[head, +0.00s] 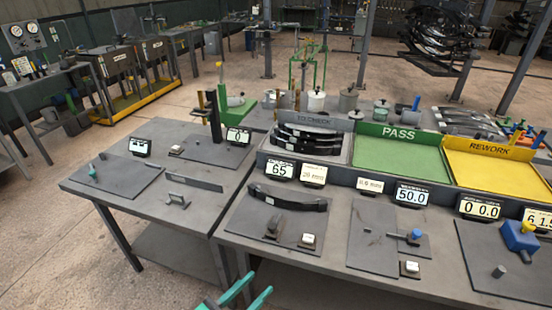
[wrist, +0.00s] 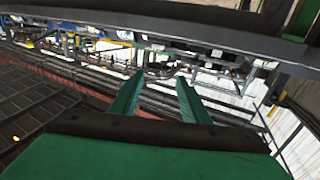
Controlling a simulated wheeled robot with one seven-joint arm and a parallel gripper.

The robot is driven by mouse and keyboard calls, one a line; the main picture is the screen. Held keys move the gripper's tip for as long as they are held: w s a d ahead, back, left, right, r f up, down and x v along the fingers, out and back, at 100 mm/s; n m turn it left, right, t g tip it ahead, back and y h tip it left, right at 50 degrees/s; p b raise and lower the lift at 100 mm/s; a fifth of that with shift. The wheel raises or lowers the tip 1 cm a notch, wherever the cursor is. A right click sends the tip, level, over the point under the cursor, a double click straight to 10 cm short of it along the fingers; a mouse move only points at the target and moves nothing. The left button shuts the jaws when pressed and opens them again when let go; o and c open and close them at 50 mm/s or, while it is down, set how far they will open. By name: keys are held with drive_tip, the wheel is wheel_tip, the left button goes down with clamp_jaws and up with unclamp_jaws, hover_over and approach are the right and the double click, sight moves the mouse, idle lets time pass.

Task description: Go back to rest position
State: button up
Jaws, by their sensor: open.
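My gripper (head: 247,291) shows at the bottom edge of the head view, with its two green fingers apart and nothing between them. It is in front of the benches, near the gap between their front edges. In the wrist view my gripper's two green fingers (wrist: 155,100) are also spread and empty. The wrist view looks across a tilted scene of shelving and racks, and no held object shows there.
A grey workbench (head: 140,205) stands left, and another bench carries a curved dark spring leaf (head: 290,198), the TO CHECK rack (head: 310,122), the green PASS tray (head: 400,160) and the yellow REWORK tray (head: 490,172). Open floor (head: 50,235) lies at left.

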drive_tip(key=s+d+f+n+g+y, duration=0.1)
drive_tip(key=s+f+n+y, duration=0.3)
drive_tip(key=f, duration=0.3)
drive_tip(key=s+d+f+n+y, duration=0.1)
drive_tip(key=s+f+n+y, duration=0.3)
drive_tip(key=f, duration=0.4)
drive_tip(key=s+n+y, duration=0.1)
drive_tip(key=s+y, duration=0.2)
drive_tip(key=s, duration=0.7)
drive_tip(key=s+d+r+m+t, duration=0.1)
drive_tip(key=s+d+r+t, duration=0.1)
drive_tip(key=s+r, duration=0.8)
drive_tip(key=shift+s+d+r+t+y, duration=0.3)
drive_tip(key=shift+d+r, duration=0.25)
drive_tip(key=shift+d, duration=0.35)
